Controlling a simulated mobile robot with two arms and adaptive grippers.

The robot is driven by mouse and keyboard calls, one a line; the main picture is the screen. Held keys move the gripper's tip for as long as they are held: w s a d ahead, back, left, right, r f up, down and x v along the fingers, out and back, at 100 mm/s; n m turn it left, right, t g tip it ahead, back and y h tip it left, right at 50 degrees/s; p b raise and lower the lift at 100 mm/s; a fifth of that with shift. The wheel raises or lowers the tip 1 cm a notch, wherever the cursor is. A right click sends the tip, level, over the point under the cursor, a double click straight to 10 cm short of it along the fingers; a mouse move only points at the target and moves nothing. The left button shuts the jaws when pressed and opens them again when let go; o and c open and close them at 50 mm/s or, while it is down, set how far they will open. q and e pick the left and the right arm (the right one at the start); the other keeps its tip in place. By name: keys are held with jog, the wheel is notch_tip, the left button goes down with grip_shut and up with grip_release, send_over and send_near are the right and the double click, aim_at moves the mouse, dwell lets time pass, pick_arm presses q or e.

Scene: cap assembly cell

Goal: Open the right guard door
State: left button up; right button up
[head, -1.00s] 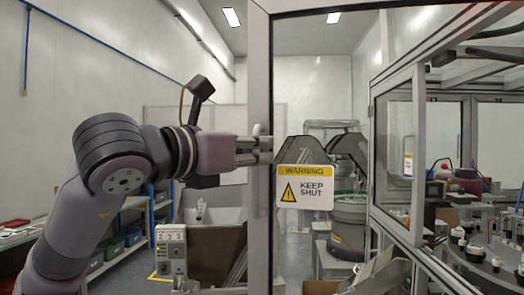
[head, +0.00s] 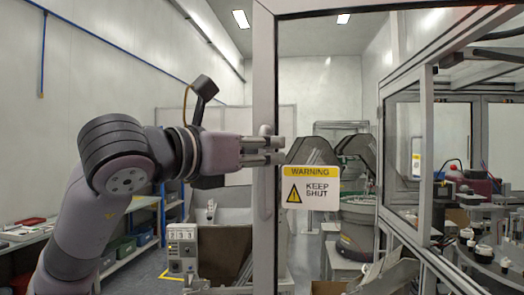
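The guard door is a grey-framed clear panel. Its upright (head: 266,75) stands close in front of me and bears a yellow and white "WARNING KEEP SHUT" sign (head: 311,187). A vertical bar handle (head: 266,198) runs down the upright. My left gripper (head: 277,151) reaches in from the left at the handle's upper part. Its two fingers show one above the other with a small gap, crossing the handle and the upright. Whether they clamp the handle is not clear. My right gripper is not in view.
The framed cell (head: 425,150) stands at the right, with small parts on its table (head: 465,262). Through the panel I see a round feeder bowl (head: 358,212). A shelf with bins (head: 130,258) is at the left. A control box (head: 182,248) stands below my gripper.

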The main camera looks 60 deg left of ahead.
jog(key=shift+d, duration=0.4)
pick_arm(q)
jog(key=v, duration=1.2)
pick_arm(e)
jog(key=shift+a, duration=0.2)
pick_arm(q)
jog(key=shift+w+f, duration=0.1)
